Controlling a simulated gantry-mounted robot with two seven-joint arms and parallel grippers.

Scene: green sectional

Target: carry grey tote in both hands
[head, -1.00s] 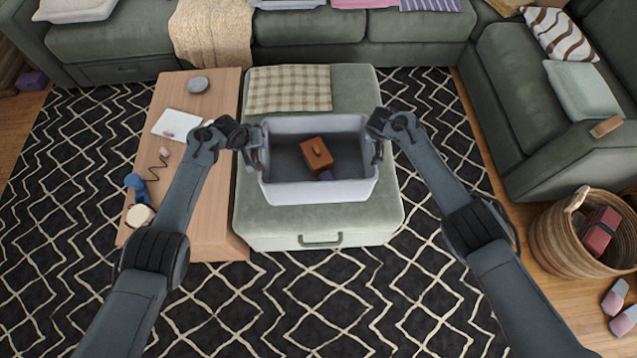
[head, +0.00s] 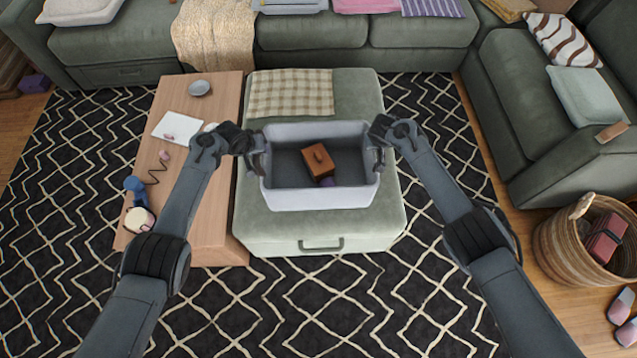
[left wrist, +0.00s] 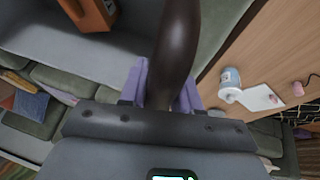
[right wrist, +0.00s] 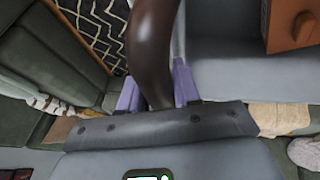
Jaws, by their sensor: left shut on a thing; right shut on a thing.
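The grey tote (head: 320,198) is over the green ottoman, upright and open at the top. I cannot tell whether it touches the ottoman. My left gripper (head: 257,150) is shut on the tote's left handle, a dark curved bar (left wrist: 175,50) in the left wrist view. My right gripper (head: 378,148) is shut on the right handle, another dark bar (right wrist: 150,50) in the right wrist view. Purple fingers flank each bar.
The green ottoman (head: 360,225) bears a checked cloth (head: 290,93) behind the tote. A wooden table (head: 215,225) stands close on its left, with a bowl (head: 200,88), paper and small items. A sofa (head: 330,40) is behind. A wicker basket (head: 565,240) stands right. Patterned rug lies in front.

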